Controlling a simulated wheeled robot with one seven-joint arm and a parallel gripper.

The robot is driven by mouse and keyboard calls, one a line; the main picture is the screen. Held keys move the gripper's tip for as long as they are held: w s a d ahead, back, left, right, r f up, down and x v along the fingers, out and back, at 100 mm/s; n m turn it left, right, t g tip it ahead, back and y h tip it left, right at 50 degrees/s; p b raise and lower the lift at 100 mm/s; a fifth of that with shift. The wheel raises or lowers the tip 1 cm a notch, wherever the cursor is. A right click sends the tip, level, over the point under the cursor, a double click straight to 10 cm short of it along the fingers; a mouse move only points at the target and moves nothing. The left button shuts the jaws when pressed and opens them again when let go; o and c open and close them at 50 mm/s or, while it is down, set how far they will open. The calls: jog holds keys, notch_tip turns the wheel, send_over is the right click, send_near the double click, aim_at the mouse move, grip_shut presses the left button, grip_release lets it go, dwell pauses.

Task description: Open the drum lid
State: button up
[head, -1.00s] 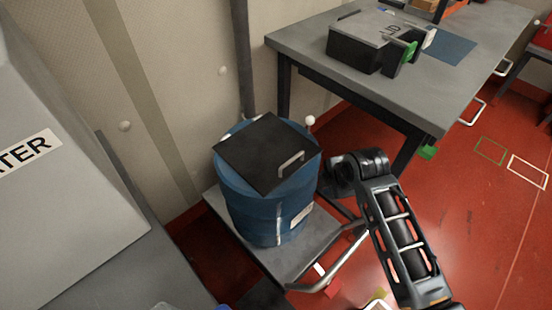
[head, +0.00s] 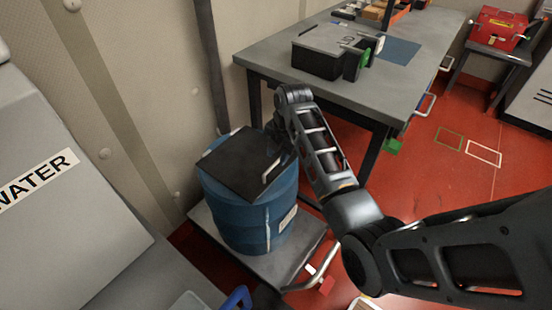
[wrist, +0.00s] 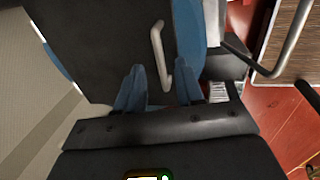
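The blue drum (head: 244,218) stands on a grey platform, with its black square lid (head: 236,160) lying flat over the top. The lid's light metal handle (head: 270,171) is near the lid's right edge. In the wrist view the lid (wrist: 95,40) fills the upper left and the handle (wrist: 157,48) runs up from between my fingers. My gripper (wrist: 160,67) is open, with one blue-grey finger on each side of the handle's near end; I cannot tell whether they touch it. In the head view my gripper (head: 277,143) is at the lid's right edge, partly hidden by my arm.
A grey table (head: 385,95) with a black box (head: 325,57) stands behind the drum. A grey water container (head: 60,200) is at the left, beside the wall. The platform (head: 285,266) has a metal rail (head: 322,270).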

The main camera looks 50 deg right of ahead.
jog(key=shift+w+f, duration=0.25)
jog(key=shift+f, duration=1.05)
jog(key=shift+c, duration=0.4)
grip_shut()
